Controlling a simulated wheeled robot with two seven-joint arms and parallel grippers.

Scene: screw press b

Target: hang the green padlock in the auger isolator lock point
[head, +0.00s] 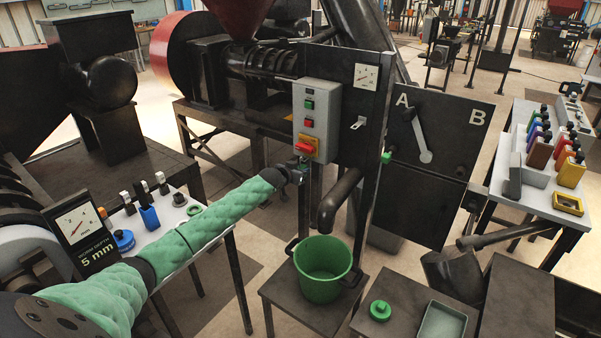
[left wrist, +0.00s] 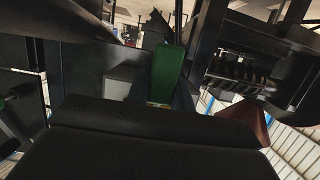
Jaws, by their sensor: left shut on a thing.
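My left arm, in a green sleeve, reaches in from the left in the head view. My left gripper (head: 299,170) is just below the red isolator handle (head: 304,148) on its yellow plate. The plate is at the bottom of the grey control box (head: 317,115). In the left wrist view the green padlock (left wrist: 167,72) stands upright beyond the dark gripper body, and the gripper is shut on it. In the head view the padlock is largely hidden at the gripper. I cannot tell whether its shackle touches the lock point. My right gripper is not in view.
A green bucket (head: 322,284) stands on a stand under the spout pipe (head: 338,203). A blue padlock (head: 149,217) is on the left table. Several coloured padlocks stand on the right table (head: 540,208). The upright panel (head: 357,135) is close right of the gripper.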

